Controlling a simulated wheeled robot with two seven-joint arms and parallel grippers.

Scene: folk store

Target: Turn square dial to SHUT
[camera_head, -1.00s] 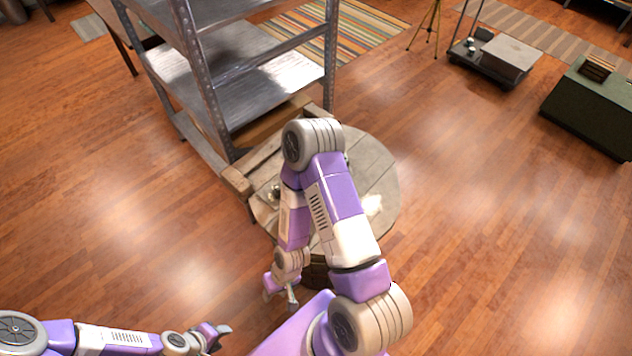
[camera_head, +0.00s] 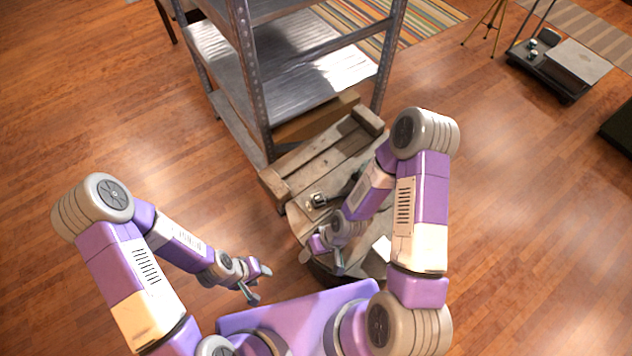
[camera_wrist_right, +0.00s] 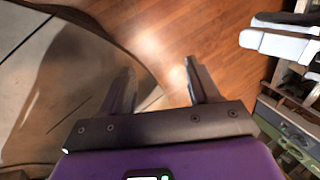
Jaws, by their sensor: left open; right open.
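No square dial with readable marks can be made out. A small metallic item (camera_head: 318,200) sits on the round wooden table (camera_head: 298,218), beside a dark object (camera_head: 345,188) partly hidden by my right arm; I cannot tell whether either carries the dial. My left gripper (camera_head: 258,283) is open and empty over the floor, left of the table. My right gripper (camera_head: 330,258) is open near the table's front edge.
A low cart (camera_head: 545,80) stands far right. The floor to the left is clear.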

